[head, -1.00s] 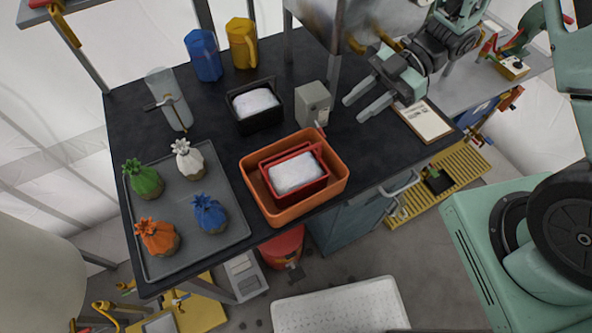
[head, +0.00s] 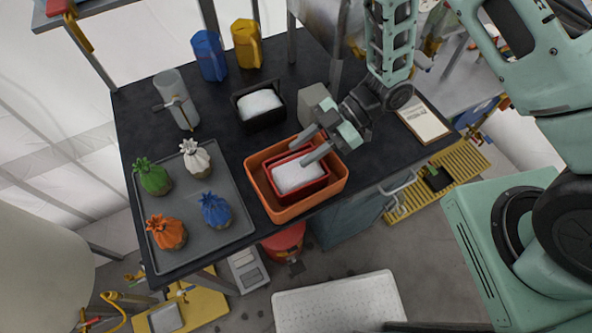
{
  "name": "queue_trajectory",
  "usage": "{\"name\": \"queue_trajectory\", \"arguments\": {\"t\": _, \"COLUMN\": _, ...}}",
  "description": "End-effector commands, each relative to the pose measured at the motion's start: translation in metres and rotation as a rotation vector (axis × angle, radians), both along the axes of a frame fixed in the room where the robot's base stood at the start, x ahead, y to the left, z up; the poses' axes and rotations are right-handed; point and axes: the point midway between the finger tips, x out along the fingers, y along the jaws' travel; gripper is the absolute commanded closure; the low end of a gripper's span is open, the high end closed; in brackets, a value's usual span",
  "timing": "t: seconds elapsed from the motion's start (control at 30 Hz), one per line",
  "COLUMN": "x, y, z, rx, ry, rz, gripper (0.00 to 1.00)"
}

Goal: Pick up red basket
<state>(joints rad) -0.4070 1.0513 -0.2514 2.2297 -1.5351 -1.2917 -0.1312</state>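The red basket (head: 301,188) holds white granular stuff and sits inside a larger orange bin (head: 288,211) near the front edge of the dark table. My gripper (head: 308,145) is over the back right side of the basket, pointing left and down. Its two fingers are spread apart with a gap between them, and nothing shows held. The fingertips overlap the basket's back and right rims in the picture. I cannot tell whether they touch it. Part of the basket's back right rim is hidden by the fingers.
A black basket (head: 262,117) with white contents stands behind. A grey box (head: 314,98) is close behind my gripper. A grey tray (head: 228,236) with several coloured sacks lies left. Blue (head: 209,56) and yellow (head: 246,44) jugs stand at the back. A clipboard (head: 424,122) lies right.

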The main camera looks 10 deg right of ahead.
Motion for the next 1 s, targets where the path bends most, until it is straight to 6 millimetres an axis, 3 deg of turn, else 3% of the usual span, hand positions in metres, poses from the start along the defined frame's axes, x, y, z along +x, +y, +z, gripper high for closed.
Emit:
{"name": "queue_trajectory", "arguments": {"t": 0.27, "x": -0.0012, "y": 0.0043, "z": -0.003, "rx": -0.001, "ry": -0.001, "rz": -0.001, "gripper": 0.67}}
{"name": "queue_trajectory", "arguments": {"t": 0.3, "x": -0.0012, "y": 0.0043, "z": -0.003, "rx": -0.001, "ry": -0.001, "rz": -0.001, "gripper": 0.69}}
{"name": "queue_trajectory", "arguments": {"t": 0.4, "x": -0.0012, "y": 0.0042, "z": -0.0028, "rx": -0.001, "ry": -0.001, "rz": -0.001, "gripper": 0.97}}
{"name": "queue_trajectory", "arguments": {"t": 0.43, "x": -0.0012, "y": 0.0042, "z": -0.0028, "rx": -0.001, "ry": -0.001, "rz": -0.001, "gripper": 1.0}}
{"name": "queue_trajectory", "arguments": {"t": 1.0, "x": -0.0011, "y": 0.0041, "z": -0.0025, "rx": -0.001, "ry": -0.001, "rz": -0.001, "gripper": 1.0}}
